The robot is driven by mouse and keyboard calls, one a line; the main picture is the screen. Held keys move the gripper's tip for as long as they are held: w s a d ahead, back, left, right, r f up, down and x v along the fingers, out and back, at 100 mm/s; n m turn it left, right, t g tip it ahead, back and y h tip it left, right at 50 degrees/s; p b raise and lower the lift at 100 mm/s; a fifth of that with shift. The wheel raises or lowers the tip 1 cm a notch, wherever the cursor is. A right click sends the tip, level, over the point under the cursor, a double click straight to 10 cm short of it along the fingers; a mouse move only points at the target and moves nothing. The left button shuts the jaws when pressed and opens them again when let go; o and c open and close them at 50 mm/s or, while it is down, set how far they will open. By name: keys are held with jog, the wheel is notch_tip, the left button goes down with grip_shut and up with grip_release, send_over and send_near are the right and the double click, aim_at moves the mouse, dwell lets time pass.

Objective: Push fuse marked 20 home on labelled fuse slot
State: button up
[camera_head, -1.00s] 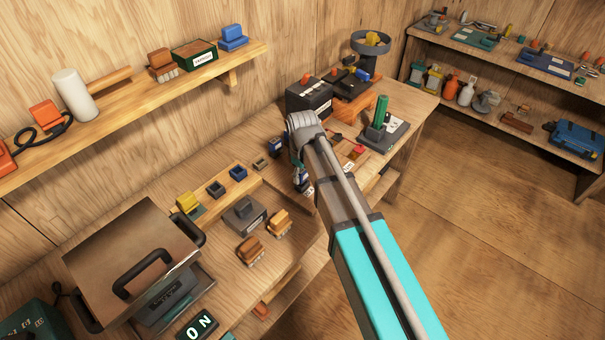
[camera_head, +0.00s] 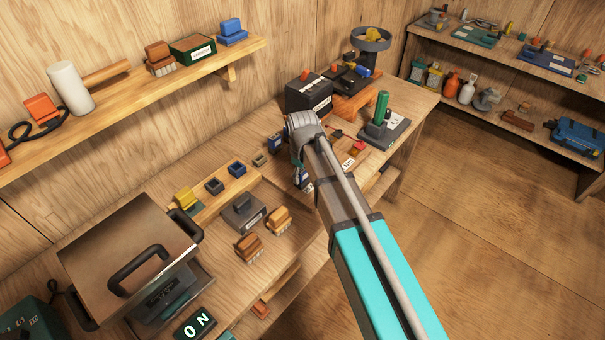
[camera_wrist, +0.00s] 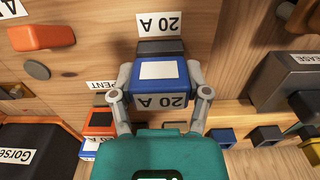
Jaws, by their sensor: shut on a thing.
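In the wrist view my gripper (camera_wrist: 160,76) is shut on a blue fuse (camera_wrist: 180,84) with a white top patch and a "20 A" label on its near face. One finger lies on each side of it. A dark slot block (camera_wrist: 160,47) sits directly beyond the fuse, with a "20 A" label (camera_wrist: 158,24) behind it. The fuse lines up with the block and overlaps it in this view. I cannot tell how deep it sits. In the head view the arm hides most of the gripper and the fuse.
In the wrist view, an orange block (camera_wrist: 100,120) lies left of the gripper near a partly cut-off label, and a dark box (camera_wrist: 40,150) stands farther left. A grey block (camera_wrist: 285,82) is at right. In the head view, a grill-like lidded press (camera_head: 130,250) stands at the bench's left.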

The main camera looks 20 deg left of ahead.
jog(key=shift+f, duration=0.1)
jog(key=o, duration=1.2)
jog(key=shift+r, duration=0.2)
notch_tip(320, 180, up, 8)
jog(key=p, duration=0.8)
jog(key=shift+r+p, duration=0.2)
jog(key=shift+p, duration=0.15)
jog(key=s+d+m, duration=0.2)
jog(key=d+m, duration=0.4)
jog(key=d, duration=1.3)
jog(key=s+d+m, duration=0.3)
jog(key=d+m, duration=0.4)
jog(key=d, duration=1.1)
jog(key=shift+s+d+m, duration=0.3)
jog(key=shift+d, duration=0.1)
